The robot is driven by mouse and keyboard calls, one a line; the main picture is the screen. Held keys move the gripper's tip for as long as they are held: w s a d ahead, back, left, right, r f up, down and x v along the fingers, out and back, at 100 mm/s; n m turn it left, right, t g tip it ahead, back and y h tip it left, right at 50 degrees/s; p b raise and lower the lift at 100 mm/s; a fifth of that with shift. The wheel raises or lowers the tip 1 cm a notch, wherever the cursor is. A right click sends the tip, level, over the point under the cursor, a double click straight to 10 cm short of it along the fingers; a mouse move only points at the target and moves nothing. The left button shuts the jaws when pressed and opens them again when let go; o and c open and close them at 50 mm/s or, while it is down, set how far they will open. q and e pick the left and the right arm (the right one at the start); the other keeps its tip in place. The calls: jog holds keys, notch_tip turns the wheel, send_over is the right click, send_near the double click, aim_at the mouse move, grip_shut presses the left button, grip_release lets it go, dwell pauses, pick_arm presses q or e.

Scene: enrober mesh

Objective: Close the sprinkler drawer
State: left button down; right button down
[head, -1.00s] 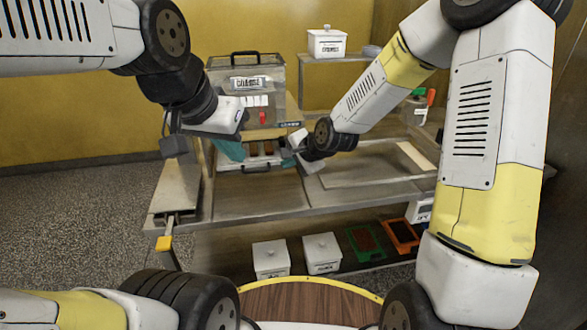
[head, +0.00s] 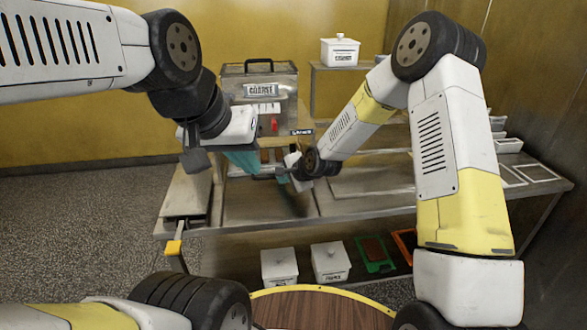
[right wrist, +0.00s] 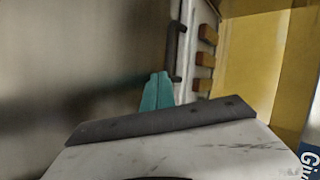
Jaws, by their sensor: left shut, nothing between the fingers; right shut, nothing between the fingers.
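The sprinkler (head: 259,88) is a grey box labelled COARSE with a black top handle, on the bench. Its drawer sticks out low at the front, mostly hidden by my grippers in the head view. In the right wrist view the drawer's pale front (right wrist: 190,45) carries a dark handle bar (right wrist: 175,50), with brown blocks (right wrist: 205,60) behind it. My left gripper (head: 243,162), teal-tipped, is shut at the drawer's left side. My right gripper (head: 284,179) is shut and empty at the front right. Its teal tips (right wrist: 158,92) are beside the handle's near end; I cannot tell whether they touch.
The steel bench (head: 270,205) is clear in front of the sprinkler. A white lidded tub (head: 340,52) stands on a raised shelf behind right. Below are white tubs (head: 330,262), a green tray (head: 374,254) and an orange tray (head: 404,243). White trays (head: 528,172) lie at the right.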

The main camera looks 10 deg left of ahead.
jog(key=shift+w+a, duration=0.2)
jog(key=shift+w, duration=0.4)
jog(key=shift+w+a, duration=0.15)
jog(key=shift+w, duration=0.5)
jog(key=shift+r, duration=0.15)
